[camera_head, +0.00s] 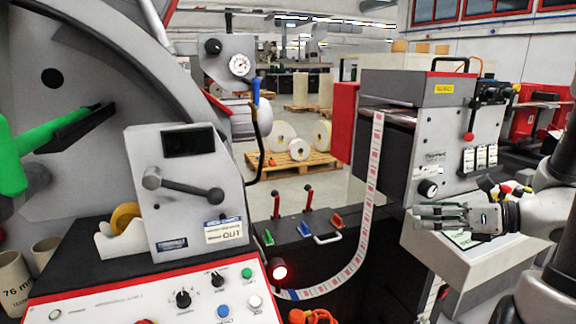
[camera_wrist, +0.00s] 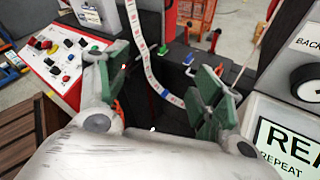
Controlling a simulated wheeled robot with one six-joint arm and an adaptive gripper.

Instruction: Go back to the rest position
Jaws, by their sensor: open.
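My gripper (camera_head: 440,213) is at the right of the head view, in front of the grey machine on the right and above its sloping light panel. Its fingers point left and hold nothing. In the wrist view my gripper (camera_wrist: 162,82) shows two green-padded fingers spread wide apart. The label strip (camera_head: 370,185) hangs from the right machine and curves down to the left. It also shows beyond the gap between the fingers in the wrist view (camera_wrist: 141,50), apart from them.
The grey right machine (camera_head: 440,135) stands close to my gripper. Rolls on a pallet (camera_head: 295,163) are farther back.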

